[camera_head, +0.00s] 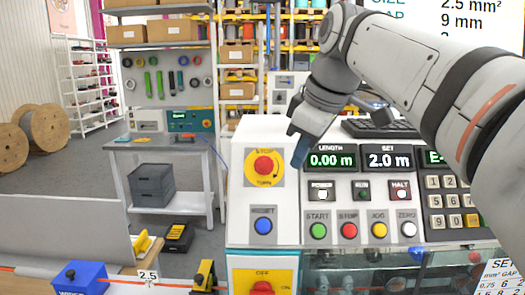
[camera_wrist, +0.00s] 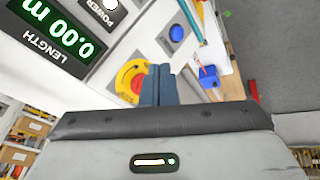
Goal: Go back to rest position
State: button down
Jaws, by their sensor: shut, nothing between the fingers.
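My gripper (camera_head: 299,158) is shut and empty, with its dark blue-grey fingers pointing down in front of the control panel (camera_head: 240,190). It is just right of the red stop button (camera_head: 264,165) on its yellow plate. In the wrist view the closed fingers (camera_wrist: 157,84) show over the edge of the yellow plate (camera_wrist: 130,75), partly hiding the red button. Whether the fingertips touch the panel I cannot tell. My arm reaches in from the right side of the head view.
The panel carries displays (camera_head: 331,160) reading 0.00 m and 2.0 m, a blue reset button (camera_head: 263,226), several coloured buttons and a keypad (camera_head: 452,205). A workbench (camera_head: 165,145) and wooden reels (camera_head: 45,127) stand behind at left. A blue box (camera_head: 80,278) is at front left.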

jog(key=s+d+f+m+h, duration=0.1)
jog(key=s+f+m, duration=0.3)
jog(key=f, duration=0.6)
jog(key=s+d+f+m+b, duration=0.1)
jog(key=s+d+f+m, duration=0.3)
jog(key=f, duration=0.7)
jog(key=s+d+f+m+h, duration=0.1)
jog(key=s+f+m, duration=0.3)
jog(key=f, duration=0.6)
jog(key=shift+s+d+f+g+h+b, duration=0.15)
jog(key=shift+s+d+g+h+b, duration=0.2)
jog(key=shift+s+d, duration=0.55)
jog(key=shift+s+a, duration=0.15)
jog(key=shift+a, duration=0.05)
